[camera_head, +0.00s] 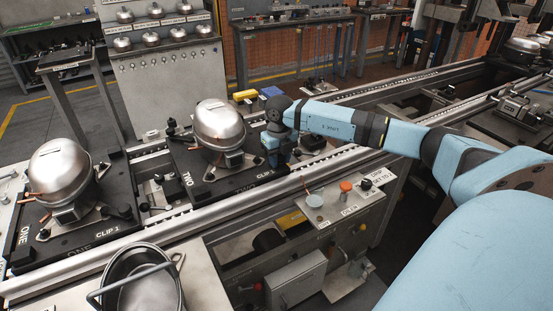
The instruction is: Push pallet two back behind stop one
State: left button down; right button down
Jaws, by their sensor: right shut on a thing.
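Pallet two (182,163) is a dark plate marked TWO, lying on the conveyor rails and bearing a silver compressor (220,124). A small metal block with black parts (155,192), which seems to be stop one, stands in the gap between the pallets, just left of pallet two. My left gripper is out of view.
Pallet one (95,236), with another compressor (62,170), lies to the left. A metal pot (142,282) stands at the front. A control panel (340,203) with buttons is below my right forearm.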

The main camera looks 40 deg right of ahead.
jog(key=shift+s+d, duration=0.3)
jog(key=shift+d, duration=0.8)
jog(key=shift+s+d, duration=0.25)
jog(key=shift+d, duration=1)
jog(key=c, duration=0.7)
grip_release()
jog(key=shift+r, duration=0.3)
notch_tip(320, 180, up, 13)
jog(key=shift+r+p, duration=0.15)
jog(key=shift+p, duration=0.25)
